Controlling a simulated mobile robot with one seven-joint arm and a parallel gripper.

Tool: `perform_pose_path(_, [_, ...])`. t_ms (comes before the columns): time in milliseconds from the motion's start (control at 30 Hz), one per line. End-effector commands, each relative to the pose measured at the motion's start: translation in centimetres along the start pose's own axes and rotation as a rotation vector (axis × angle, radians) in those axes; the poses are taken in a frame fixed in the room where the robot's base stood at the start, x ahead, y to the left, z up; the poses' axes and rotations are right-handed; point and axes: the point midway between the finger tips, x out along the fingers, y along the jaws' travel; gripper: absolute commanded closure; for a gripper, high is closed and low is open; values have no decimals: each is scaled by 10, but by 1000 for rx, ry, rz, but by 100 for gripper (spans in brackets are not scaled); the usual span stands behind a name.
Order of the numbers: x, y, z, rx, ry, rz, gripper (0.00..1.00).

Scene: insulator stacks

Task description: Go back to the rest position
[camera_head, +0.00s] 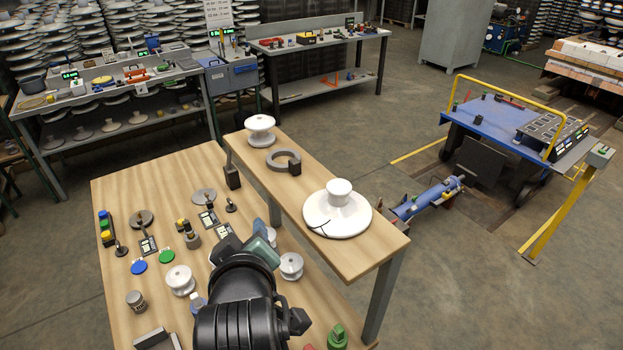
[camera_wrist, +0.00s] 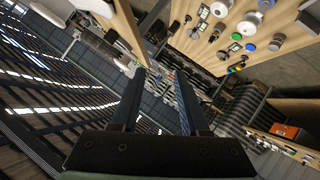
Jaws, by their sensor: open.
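My gripper (camera_wrist: 160,78) shows in the wrist view as two dark, parallel fingers with a clear gap between them. It is open, and nothing is held between the fingers. In the head view my black arm rises from the bottom over the front of the wooden table (camera_head: 120,200). It hides part of the tabletop, and the fingers cannot be made out clearly there. The wrist view looks sideways across the hall, with the wooden tabletop (camera_wrist: 210,58) tilted at the top.
A raised wooden shelf (camera_head: 300,205) carries a white spool insulator (camera_head: 260,130), a grey open ring (camera_head: 284,160) and a large white disc insulator (camera_head: 337,212). White insulators (camera_head: 179,280) and small parts stand on the table near my arm. A blue cart (camera_head: 495,112) stands at right.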

Motion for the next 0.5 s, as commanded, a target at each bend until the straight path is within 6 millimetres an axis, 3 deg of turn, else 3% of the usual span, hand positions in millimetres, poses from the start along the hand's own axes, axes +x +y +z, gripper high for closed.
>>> perform_pose_path(33, [-12,30,-24,57,87,81,55])
perform_pose_path(167, [-57,98,-82,201,326,259,55])
perform_pose_path(300, [-129,160,-133,333,607,418,55])
perform_pose_path(400, [-187,192,-159,403,808,503,55])
perform_pose_path(500, [-239,210,-176,449,982,557,55])
